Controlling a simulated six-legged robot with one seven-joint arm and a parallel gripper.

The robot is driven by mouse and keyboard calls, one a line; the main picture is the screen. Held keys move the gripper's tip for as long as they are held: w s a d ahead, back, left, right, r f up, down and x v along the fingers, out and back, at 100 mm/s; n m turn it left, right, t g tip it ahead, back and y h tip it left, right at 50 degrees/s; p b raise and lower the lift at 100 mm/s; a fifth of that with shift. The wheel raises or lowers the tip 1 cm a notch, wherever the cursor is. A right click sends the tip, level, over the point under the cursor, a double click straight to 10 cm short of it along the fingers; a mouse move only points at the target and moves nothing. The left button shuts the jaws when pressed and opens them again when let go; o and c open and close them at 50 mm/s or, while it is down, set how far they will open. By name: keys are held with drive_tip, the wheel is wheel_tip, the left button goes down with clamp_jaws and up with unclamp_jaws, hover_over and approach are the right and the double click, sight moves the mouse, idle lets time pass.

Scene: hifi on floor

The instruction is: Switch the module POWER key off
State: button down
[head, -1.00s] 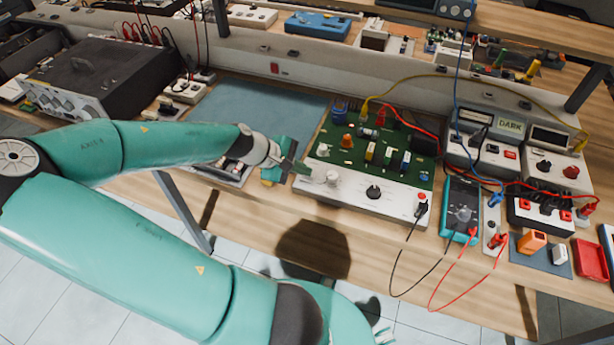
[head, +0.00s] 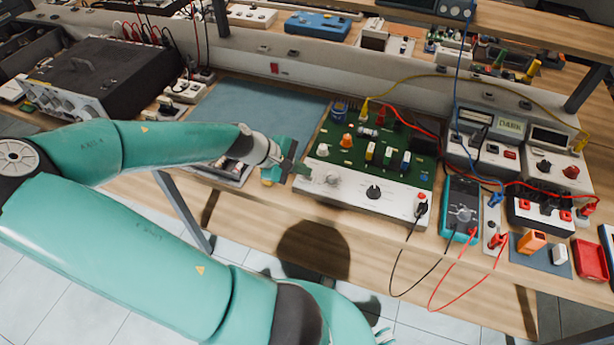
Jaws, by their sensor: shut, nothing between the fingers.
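The module is a green circuit board (head: 352,152) with a white front panel (head: 345,193) on the wooden bench. The panel carries a white knob (head: 332,177), a black knob (head: 373,191) and a red-topped post (head: 421,196) at its right end. I cannot make out which part is the POWER key; labels are too small to read. My gripper (head: 301,168) is shut and empty at the panel's left end, just left of the white knob. Whether its tips touch the panel is not clear.
A teal multimeter (head: 461,208) stands right of the module, with red and black leads hanging over the bench edge. A blue-grey mat (head: 250,115) lies behind my gripper. Small instruments, one reading DARK (head: 509,124), stand at the right. The wooden front strip (head: 380,245) is mostly clear.

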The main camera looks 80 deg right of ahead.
sight(302, 178)
drive_tip(key=shift+f, duration=0.1)
idle(0.3)
drive_tip(key=shift+f, duration=0.35)
drive_tip(key=shift+r, duration=0.45)
idle(0.3)
drive_tip(key=shift+r, duration=3)
